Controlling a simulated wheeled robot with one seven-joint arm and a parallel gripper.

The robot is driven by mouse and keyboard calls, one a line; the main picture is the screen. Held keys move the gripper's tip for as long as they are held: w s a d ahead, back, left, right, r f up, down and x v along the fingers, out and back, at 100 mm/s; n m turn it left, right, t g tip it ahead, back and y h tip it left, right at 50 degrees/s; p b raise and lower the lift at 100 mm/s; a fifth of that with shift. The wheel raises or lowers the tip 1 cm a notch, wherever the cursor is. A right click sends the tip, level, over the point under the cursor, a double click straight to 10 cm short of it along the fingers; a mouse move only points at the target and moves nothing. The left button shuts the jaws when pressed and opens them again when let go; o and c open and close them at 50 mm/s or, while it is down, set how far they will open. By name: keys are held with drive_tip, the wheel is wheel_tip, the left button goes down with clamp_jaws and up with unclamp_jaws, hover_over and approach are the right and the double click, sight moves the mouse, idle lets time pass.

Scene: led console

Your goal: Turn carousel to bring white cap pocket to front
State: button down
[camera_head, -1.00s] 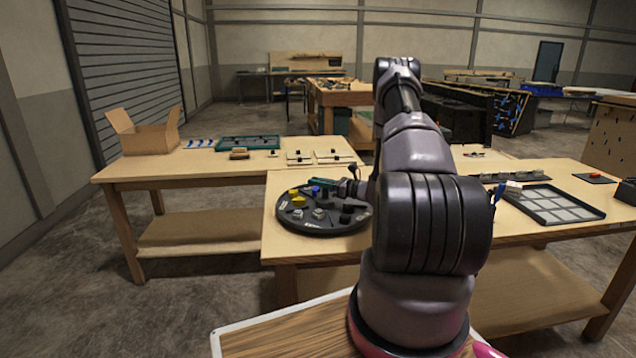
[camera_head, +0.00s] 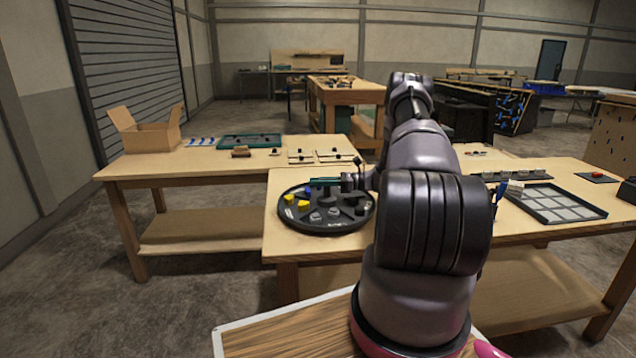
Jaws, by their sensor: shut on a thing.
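The carousel (camera_head: 312,228) is a round black turntable near the left end of the middle table. Its pockets hold small yellow caps (camera_head: 303,205), a blue piece (camera_head: 308,190) at the back left, grey pieces (camera_head: 333,213) toward the front and dark pieces at the right. I cannot make out a white cap; my arm and gripper hide part of the back right. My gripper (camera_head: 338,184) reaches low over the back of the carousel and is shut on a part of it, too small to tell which. A green strip shows beside the fingers.
The table around the carousel (camera_head: 277,236) is clear on the left and front. To the right are a dark tray with pale squares (camera_head: 562,203) and a row of small fixtures. A left table carries an open cardboard box (camera_head: 146,134) and a green-edged tray (camera_head: 250,141).

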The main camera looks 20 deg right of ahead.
drive_tip(key=shift+s+f+n+g+y, duration=0.2)
drive_tip(key=shift+n+g, duration=0.2)
drive_tip(key=shift+g, duration=0.2)
drive_tip(key=shift+s+f+n+g+y, duration=0.1)
drive_tip(key=shift+s+n+g+y, duration=0.1)
drive_tip(key=shift+n+g, duration=0.3)
drive_tip(key=c, duration=0.8)
unclamp_jaws()
drive_tip(key=shift+r, duration=0.1)
drive_tip(key=shift+w+d+r, duration=0.1)
drive_tip(key=shift+w+r, duration=0.05)
drive_tip(key=v, duration=1)
drive_tip(key=shift+d, duration=0.3)
